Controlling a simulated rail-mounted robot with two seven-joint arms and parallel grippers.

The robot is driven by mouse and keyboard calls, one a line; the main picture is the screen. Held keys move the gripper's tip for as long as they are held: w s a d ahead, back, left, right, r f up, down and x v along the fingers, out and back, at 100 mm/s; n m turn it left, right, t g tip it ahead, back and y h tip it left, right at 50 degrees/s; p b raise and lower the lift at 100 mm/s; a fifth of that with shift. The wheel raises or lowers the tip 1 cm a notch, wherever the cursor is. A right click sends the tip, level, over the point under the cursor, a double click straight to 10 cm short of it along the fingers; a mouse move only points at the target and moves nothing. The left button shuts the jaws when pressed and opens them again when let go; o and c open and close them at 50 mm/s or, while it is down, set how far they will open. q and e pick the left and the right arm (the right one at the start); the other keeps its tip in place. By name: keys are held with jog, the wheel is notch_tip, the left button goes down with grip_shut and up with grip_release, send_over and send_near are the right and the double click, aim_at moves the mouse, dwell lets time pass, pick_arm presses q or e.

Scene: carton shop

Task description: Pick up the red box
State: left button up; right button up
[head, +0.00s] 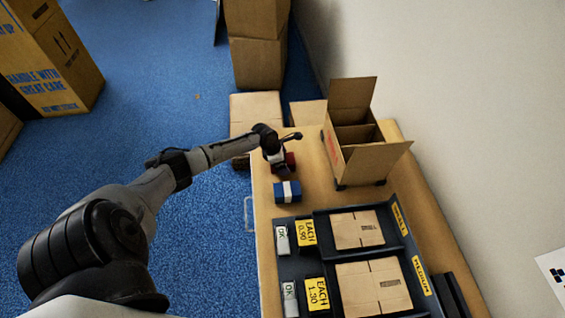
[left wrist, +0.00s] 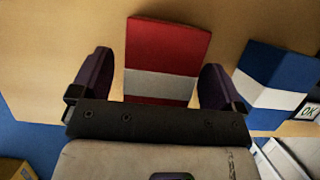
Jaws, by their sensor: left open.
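The red box (left wrist: 168,45) with a white band lies on the wooden table and shows large in the left wrist view. In the head view only a bit of the red box (head: 290,158) shows, because my left gripper (head: 279,162) covers most of it. In the left wrist view my left gripper (left wrist: 160,85) is open, with one dark finger on each side of the red box. I cannot tell whether the fingers touch it. My right gripper is in neither view.
A blue box with a white band (head: 287,191) lies close by, nearer me. An open divided carton (head: 368,163) stands to the right. A dark tray (head: 323,269) with flat cartons and yellow price signs fills the near table. Stacked cartons (head: 258,62) stand beyond the table.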

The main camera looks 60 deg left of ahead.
pick_arm(q)
jog(key=shift+f, duration=0.15)
jog(key=shift+c, duration=0.4)
jog(key=c, duration=1)
jog(key=shift+o, duration=0.2)
